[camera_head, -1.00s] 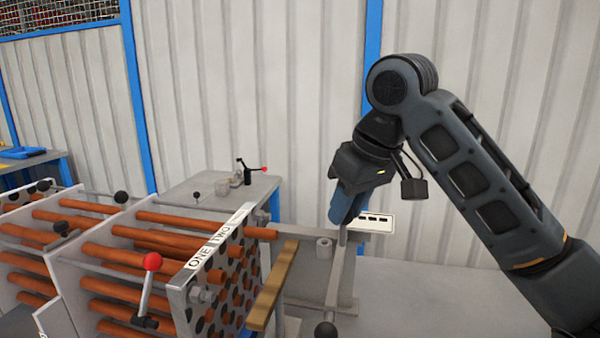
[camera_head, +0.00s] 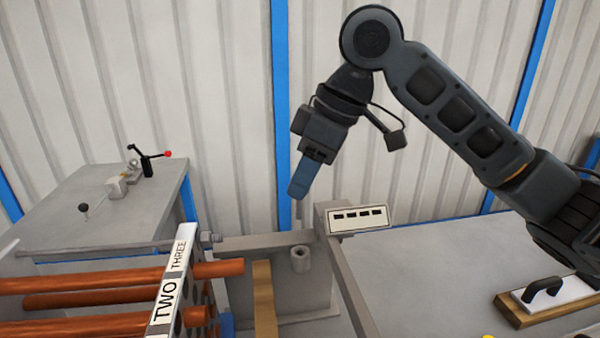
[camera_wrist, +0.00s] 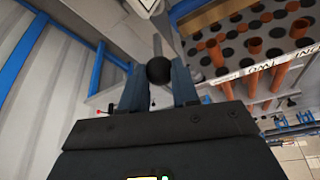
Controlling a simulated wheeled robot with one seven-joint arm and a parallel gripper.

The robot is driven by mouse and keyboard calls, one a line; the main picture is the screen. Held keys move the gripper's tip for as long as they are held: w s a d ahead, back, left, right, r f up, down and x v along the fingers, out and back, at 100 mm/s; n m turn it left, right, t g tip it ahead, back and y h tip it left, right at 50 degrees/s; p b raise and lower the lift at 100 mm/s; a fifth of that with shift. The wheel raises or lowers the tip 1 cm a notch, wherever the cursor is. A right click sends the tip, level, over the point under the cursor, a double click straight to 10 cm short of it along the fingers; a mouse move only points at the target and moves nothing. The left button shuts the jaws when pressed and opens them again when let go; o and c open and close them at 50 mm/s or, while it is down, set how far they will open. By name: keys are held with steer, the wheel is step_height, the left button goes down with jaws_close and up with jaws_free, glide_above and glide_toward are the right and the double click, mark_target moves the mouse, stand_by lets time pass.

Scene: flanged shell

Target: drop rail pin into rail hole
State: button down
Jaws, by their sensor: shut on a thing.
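My gripper (camera_head: 299,187) has blue fingers pointing down, above and behind the rail area in the head view. In the wrist view, my gripper (camera_wrist: 158,84) is shut on a black ball knob (camera_wrist: 158,70), the head of the rail pin. The pin's grey shank (camera_wrist: 157,46) extends beyond the knob. In the head view the pin is barely visible below the fingers. A short grey cylinder with a round hole (camera_head: 300,258), seemingly the rail hole, stands on the grey rail frame (camera_head: 262,242). The gripper appears above it; the depth gap is unclear.
A rack of orange tubes (camera_head: 100,280) with a labelled plate (camera_head: 168,285) stands at the left. A wooden bar (camera_head: 264,300) lies beside it. A white slotted plate (camera_head: 359,219) is right of the cylinder.

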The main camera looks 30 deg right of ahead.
steer(key=shift+f+b, duration=2.35)
steer(key=shift+f, duration=1.85)
steer(key=c, duration=0.8)
jaws_free()
steer(key=shift+o, duration=0.2)
steer(key=v, duration=0.8)
steer(key=shift+s+f, duration=0.1)
steer(key=shift+f, duration=0.05)
